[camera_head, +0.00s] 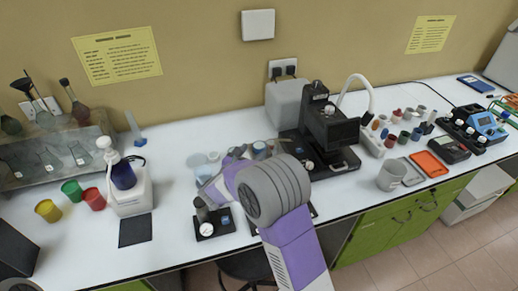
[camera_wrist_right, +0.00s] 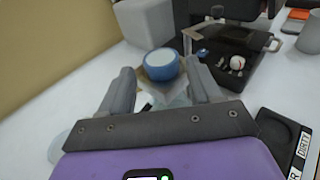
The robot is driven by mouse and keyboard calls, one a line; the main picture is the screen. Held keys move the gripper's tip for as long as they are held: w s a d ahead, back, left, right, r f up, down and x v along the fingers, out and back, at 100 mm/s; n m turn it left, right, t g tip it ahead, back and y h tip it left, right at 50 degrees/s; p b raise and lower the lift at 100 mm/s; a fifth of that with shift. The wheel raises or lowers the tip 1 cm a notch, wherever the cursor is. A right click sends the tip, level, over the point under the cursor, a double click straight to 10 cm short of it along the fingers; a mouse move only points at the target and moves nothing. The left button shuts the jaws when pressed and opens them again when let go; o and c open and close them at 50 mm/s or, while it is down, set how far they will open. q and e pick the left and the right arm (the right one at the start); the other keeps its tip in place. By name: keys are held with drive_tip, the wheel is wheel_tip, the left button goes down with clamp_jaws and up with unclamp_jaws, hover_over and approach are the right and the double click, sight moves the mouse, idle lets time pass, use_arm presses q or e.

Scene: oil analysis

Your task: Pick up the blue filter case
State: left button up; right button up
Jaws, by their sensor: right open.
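The blue filter case (camera_wrist_right: 160,66) is a short round blue pot with a pale top. I see no contact between fingers and case. My left gripper is not in view.
A black microscope-like device (camera_head: 330,130) and a white box (camera_head: 286,102) stand close behind the case. A black tray with labels (camera_wrist_right: 286,140) lies to the right of my gripper. A white bottle (camera_head: 129,190) and coloured cups (camera_head: 72,190) stand at the left.

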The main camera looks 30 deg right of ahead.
sight(257, 148)
drive_tip(key=x, duration=0.3)
drive_tip(key=shift+d, duration=0.15)
drive_tip(key=shift+c, duration=0.4)
drive_tip(key=c, duration=0.7)
